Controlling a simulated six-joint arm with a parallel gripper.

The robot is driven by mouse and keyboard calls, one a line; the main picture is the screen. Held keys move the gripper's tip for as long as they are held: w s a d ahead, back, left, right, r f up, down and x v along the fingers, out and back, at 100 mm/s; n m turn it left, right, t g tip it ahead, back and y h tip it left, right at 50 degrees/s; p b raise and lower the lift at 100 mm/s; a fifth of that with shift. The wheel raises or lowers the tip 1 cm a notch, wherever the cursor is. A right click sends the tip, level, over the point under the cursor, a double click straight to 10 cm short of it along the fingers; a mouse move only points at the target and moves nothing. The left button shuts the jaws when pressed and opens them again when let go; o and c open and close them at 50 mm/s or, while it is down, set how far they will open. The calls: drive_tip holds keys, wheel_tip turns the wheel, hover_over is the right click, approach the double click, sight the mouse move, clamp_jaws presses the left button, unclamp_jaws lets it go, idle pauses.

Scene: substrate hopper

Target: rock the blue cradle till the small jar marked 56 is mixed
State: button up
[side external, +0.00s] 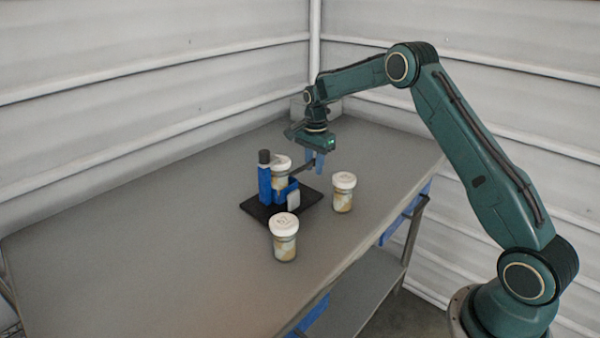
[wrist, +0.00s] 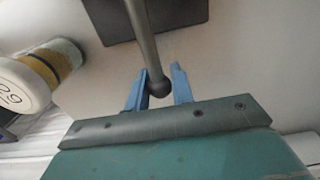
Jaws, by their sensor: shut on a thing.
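The blue cradle (side external: 265,186) stands on a black base plate (side external: 254,210) near the middle of the table. A small white-lidded jar (side external: 281,177) sits in it, looking roughly upright; its number is not readable. A dark lever reaches from the cradle up to my gripper (side external: 315,160). In the wrist view my gripper (wrist: 158,88) has its blue fingers on either side of the lever's round-ended rod (wrist: 147,50), shut on it. I cannot read 56 on any jar.
One loose jar (side external: 343,192) stands right of the cradle, another (side external: 284,240) in front of it. A jar lid with a partly legible number (wrist: 14,88) shows at the wrist view's left edge. The table (side external: 130,255) is clear to the left. Walls stand behind.

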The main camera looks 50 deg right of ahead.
sight(314, 182)
drive_tip(key=shift+r, duration=0.65)
drive_tip(key=shift+w, duration=0.1)
drive_tip(key=shift+f, duration=2.55)
drive_tip(key=shift+r, duration=0.1)
drive_tip(key=shift+d+r, duration=0.1)
drive_tip(key=shift+r, duration=2.25)
drive_tip(key=o, duration=0.6)
drive_tip(key=shift+c, duration=0.2)
